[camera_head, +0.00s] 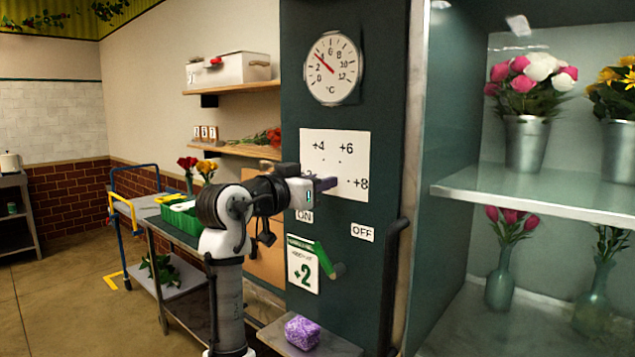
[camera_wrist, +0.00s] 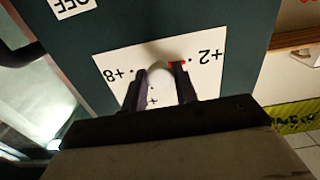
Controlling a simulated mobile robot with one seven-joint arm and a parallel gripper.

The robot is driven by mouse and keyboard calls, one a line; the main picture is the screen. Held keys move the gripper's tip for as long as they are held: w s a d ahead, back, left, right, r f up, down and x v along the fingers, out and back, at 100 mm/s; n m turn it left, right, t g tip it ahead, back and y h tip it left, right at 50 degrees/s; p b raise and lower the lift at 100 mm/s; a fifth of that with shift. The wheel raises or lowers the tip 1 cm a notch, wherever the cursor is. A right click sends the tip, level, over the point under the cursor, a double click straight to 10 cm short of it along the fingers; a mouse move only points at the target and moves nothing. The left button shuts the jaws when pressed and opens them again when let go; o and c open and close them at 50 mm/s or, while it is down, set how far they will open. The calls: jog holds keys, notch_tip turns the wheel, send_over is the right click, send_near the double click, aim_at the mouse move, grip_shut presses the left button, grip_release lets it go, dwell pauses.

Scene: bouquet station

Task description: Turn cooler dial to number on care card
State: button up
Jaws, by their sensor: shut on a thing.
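The white dial plate (camera_head: 345,140) on the dark green cooler panel shows +4, +6 and +8; my gripper hides its lower left. The care card (camera_head: 303,272) below reads +2 in green. My gripper (camera_head: 324,183) reaches the plate from the left. In the wrist view, which is upside down, my gripper (camera_wrist: 160,82) has its purple fingers on both sides of the pale round dial knob (camera_wrist: 158,72) and is shut on it. The knob is hidden in the head view.
A green lever (camera_head: 323,255) sticks out just below my gripper, between ON and OFF labels. A round gauge (camera_head: 333,68) hangs above. A vertical door handle (camera_head: 393,285) and flower shelves stand right. A purple block (camera_head: 302,332) lies on a small ledge below.

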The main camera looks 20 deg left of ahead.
jog(key=o, duration=1)
jog(key=shift+c, duration=0.2)
jog(key=b+v, duration=0.3)
jog(key=v, duration=1)
jog(key=shift+s, duration=0.4)
jog(key=shift+a, duration=0.1)
